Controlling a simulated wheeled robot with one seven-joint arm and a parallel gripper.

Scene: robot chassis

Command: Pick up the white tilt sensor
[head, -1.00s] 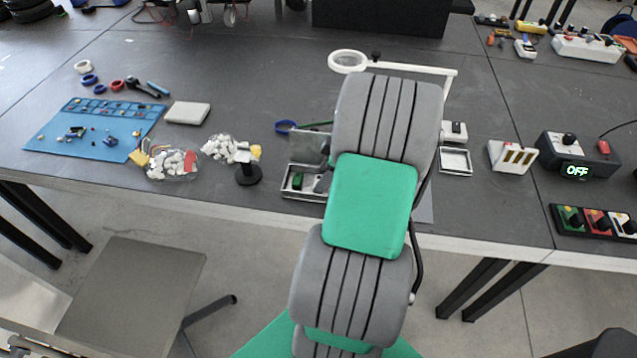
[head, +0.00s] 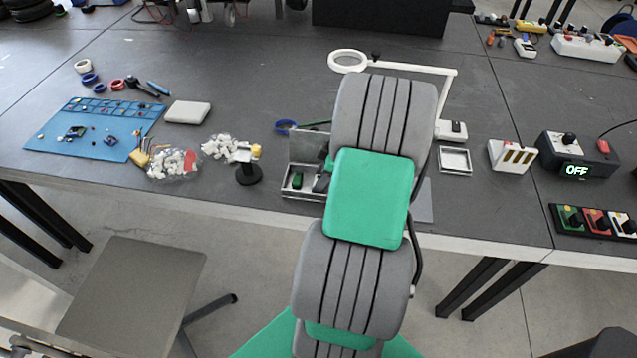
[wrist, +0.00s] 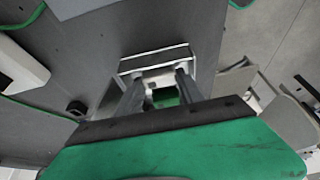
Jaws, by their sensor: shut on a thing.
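My gripper (wrist: 160,86) points down at the open metal box (wrist: 124,66), its two dark fingers set apart on either side of a pale block. This block, which I take to be the white tilt sensor (wrist: 158,75), is seen only partly between the fingertips. Whether it is clear of the box I cannot tell. A green part (wrist: 166,97) shows below it. In the head view the metal box (head: 284,184) stands near the table's front edge with its lid up, and my arm hides the fingertips and the sensor.
A black-based stand (head: 248,175) is left of the box.

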